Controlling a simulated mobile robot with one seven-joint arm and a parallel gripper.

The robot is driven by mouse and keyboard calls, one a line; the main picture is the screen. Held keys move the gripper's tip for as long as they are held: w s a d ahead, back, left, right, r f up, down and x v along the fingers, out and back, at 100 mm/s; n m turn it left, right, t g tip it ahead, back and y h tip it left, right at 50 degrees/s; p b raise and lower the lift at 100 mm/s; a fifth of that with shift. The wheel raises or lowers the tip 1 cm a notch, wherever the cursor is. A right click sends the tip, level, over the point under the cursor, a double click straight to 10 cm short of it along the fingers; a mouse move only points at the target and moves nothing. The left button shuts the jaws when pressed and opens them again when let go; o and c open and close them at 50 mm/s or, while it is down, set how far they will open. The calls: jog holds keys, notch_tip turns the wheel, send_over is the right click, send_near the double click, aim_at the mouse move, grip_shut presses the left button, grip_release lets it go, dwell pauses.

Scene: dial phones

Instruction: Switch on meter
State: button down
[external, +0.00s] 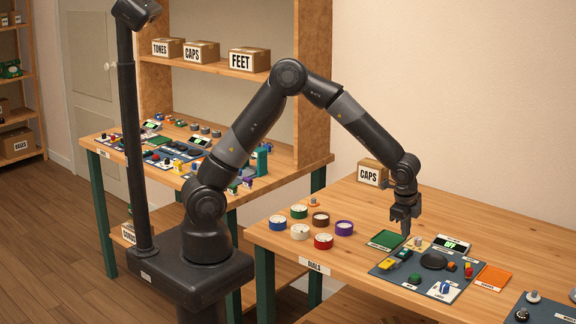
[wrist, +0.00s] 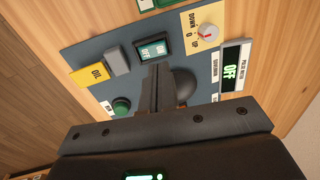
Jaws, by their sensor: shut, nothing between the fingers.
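My gripper (external: 405,231) is shut and empty, pointing down over the far left part of a blue-grey control panel (external: 388,276) on the table. In the wrist view the closed fingers (wrist: 159,88) point between a dark green rocker switch (wrist: 152,48) and a black dome (wrist: 183,86). I cannot tell whether they touch anything. The meter display (wrist: 232,72) reads OFF in green; it also shows in the external view (external: 451,245). A white dial with a red mark (wrist: 208,32) sits on a yellow plate lettered UP, 0, DOWN.
The panel also carries a green button (wrist: 121,105), a yellow-and-grey slider-like block (wrist: 90,75), a red knob (external: 468,270) and a blue knob (external: 445,288). Several coloured round dials (external: 322,241) lie to the left. A CAPS box (external: 371,172) stands behind.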

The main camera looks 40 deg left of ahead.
aim_at(406, 249)
jog(key=f, duration=0.2)
jog(key=w+f, duration=0.1)
jog(key=f, duration=0.2)
dwell(0.3)
